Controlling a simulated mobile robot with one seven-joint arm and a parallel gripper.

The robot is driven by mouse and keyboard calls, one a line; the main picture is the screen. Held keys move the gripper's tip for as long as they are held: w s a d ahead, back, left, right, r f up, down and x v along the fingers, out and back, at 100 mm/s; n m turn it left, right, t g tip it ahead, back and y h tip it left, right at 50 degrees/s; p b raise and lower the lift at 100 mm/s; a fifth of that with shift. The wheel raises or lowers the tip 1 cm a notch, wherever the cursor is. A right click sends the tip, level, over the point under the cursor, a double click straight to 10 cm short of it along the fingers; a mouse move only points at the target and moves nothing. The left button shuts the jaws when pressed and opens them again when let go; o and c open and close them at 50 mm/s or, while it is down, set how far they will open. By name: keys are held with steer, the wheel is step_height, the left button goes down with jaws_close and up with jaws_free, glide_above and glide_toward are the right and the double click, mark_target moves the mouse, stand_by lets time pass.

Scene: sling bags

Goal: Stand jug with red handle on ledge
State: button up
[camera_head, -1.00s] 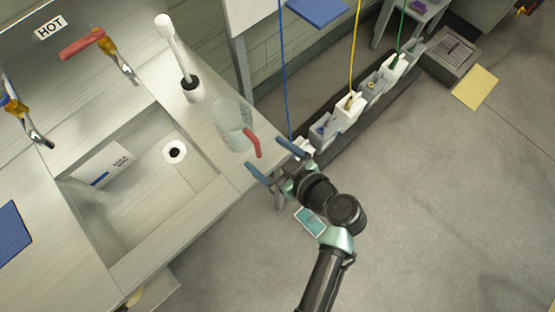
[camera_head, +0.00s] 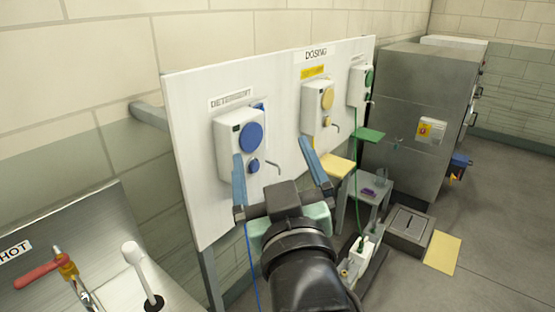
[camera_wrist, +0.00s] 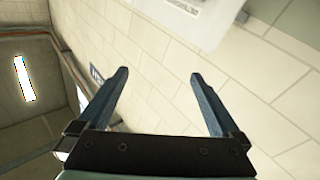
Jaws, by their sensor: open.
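The jug with the red handle is not in either view now. My gripper (camera_head: 271,150) is open and empty, raised in front of the white dosing board (camera_head: 285,100). Its two blue fingers point up and stand apart on either side of the blue-dial dispenser's lower part. The wrist view also shows the open gripper (camera_wrist: 158,73) with nothing between its fingers, facing wall and ceiling. A yellow ledge (camera_head: 335,167) and a green ledge (camera_head: 369,135) stick out low at the board. Any ledge below the blue dispenser is hidden behind my gripper.
Dispensers with a blue dial (camera_head: 251,137), yellow dial (camera_head: 327,98) and green dial (camera_head: 369,77) hang on the board. A small grey table (camera_head: 372,190) holds a purple item and a clear vessel. A grey cabinet (camera_head: 415,120) stands behind. Open floor lies right.

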steer(key=s+r+m+t+h, duration=0.1)
steer(key=s+r+t, duration=0.1)
steer(key=s+r, duration=0.2)
steer(key=s+r+m+t+h, duration=0.1)
steer(key=s+r+m+t, duration=0.1)
steer(key=r, duration=0.9)
steer(key=s+r+m+t+h, duration=0.1)
steer(key=s+r+t, duration=0.3)
steer(key=s+r, duration=0.3)
steer(key=shift+d+r+m, duration=0.3)
